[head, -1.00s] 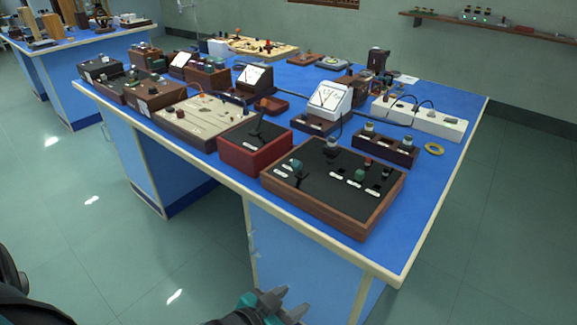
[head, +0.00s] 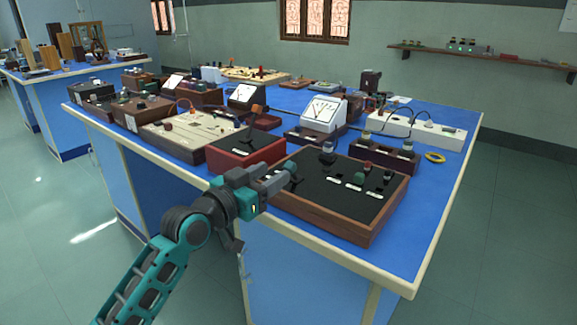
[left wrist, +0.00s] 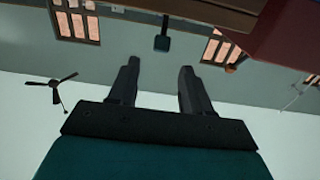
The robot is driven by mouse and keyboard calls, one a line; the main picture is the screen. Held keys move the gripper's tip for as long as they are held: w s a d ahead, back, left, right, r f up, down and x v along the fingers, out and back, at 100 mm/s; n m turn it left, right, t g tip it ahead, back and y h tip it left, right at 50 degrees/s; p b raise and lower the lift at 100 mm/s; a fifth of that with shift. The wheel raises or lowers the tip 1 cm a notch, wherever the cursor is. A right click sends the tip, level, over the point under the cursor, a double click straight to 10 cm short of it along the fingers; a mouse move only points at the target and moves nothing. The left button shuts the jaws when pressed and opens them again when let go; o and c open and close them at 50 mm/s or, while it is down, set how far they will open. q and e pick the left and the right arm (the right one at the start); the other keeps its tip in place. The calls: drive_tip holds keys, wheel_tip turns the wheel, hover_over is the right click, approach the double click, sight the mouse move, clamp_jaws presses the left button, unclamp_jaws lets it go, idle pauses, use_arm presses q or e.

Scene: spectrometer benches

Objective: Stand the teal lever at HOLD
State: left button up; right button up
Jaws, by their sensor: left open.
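The dark panel in a wooden frame (head: 325,212) sits at the bench's front right corner. The teal lever is mostly hidden behind my fingers at the panel's left side in the head view. In the left wrist view its teal handle (left wrist: 162,43) hangs on a dark stem, as that picture is upside down. My left gripper (head: 284,176) is at the panel's left front edge; its open, empty fingers (left wrist: 157,78) point toward the handle, which shows between and beyond the tips. I cannot read the panel's white labels. My right gripper is not in view.
A red box with a black top (head: 245,153) stands just left of the panel. A black knob (head: 328,153), a green knob (head: 360,179) and a red knob (head: 367,167) rise from the panel. A white meter (head: 324,112) stands behind. Bare blue bench top (head: 425,205) lies to the right.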

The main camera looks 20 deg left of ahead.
sight(289, 163)
use_arm(q)
drive_tip(key=b+x, duration=0.1)
drive_tip(key=x, duration=0.6)
drive_tip(key=shift+w+f, duration=0.1)
drive_tip(key=shift+w, duration=0.1)
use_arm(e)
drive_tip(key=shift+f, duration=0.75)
